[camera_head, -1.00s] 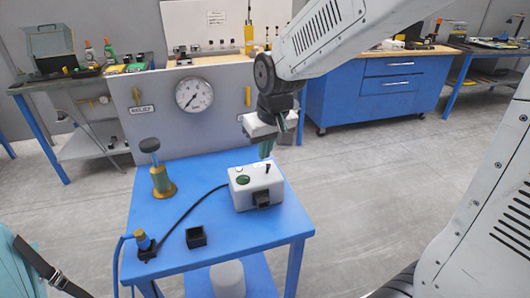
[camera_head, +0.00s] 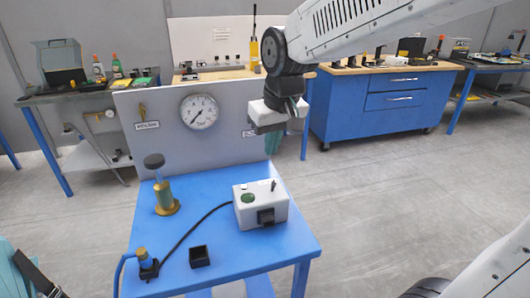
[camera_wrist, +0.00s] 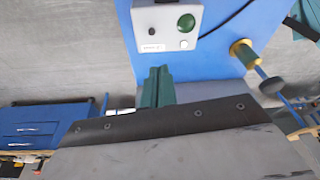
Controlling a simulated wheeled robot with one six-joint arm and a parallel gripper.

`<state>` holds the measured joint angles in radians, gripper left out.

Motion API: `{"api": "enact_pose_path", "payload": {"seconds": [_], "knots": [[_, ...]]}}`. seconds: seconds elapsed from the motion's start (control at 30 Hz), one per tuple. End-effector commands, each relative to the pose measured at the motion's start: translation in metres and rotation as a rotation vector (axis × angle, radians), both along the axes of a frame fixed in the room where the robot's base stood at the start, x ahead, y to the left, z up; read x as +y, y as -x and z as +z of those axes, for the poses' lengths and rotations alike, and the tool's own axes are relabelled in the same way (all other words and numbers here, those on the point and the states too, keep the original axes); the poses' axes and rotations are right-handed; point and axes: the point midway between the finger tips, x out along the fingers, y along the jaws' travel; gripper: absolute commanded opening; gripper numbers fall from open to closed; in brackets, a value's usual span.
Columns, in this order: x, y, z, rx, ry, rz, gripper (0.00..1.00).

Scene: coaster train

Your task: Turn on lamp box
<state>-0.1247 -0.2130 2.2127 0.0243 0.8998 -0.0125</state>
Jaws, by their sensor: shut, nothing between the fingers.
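The lamp box (camera_head: 250,215) is a white box on the blue table (camera_head: 222,263). Its top has a green dome, a small dark toggle lever and a pale round part; a black socket is on its front, and a black cable leaves its left side. My gripper (camera_head: 270,128) is above and behind the box, apart from it. In the wrist view my gripper (camera_wrist: 157,72) has its green fingers together and empty, short of the lamp box (camera_wrist: 160,28). The green dome shows no clear glow.
A brass plunger (camera_head: 166,205) stands on the table's left, with a small black cup (camera_head: 199,257) and a brass-topped plug (camera_head: 147,264) in front. A grey panel with a gauge (camera_head: 199,111) rises behind. The table's front right is clear.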

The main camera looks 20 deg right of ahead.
Motion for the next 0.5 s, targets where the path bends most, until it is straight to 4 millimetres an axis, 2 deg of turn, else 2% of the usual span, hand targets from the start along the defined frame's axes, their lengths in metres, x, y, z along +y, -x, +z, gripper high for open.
{"api": "enact_pose_path", "payload": {"seconds": [0.2, 0.5], "knots": [[0.001, 0.014, 0.016, 0.0, 0.0, 0.001, 0.0], [0.001, 0.016, 0.018, 0.001, 0.0, 0.002, 0.0]]}}
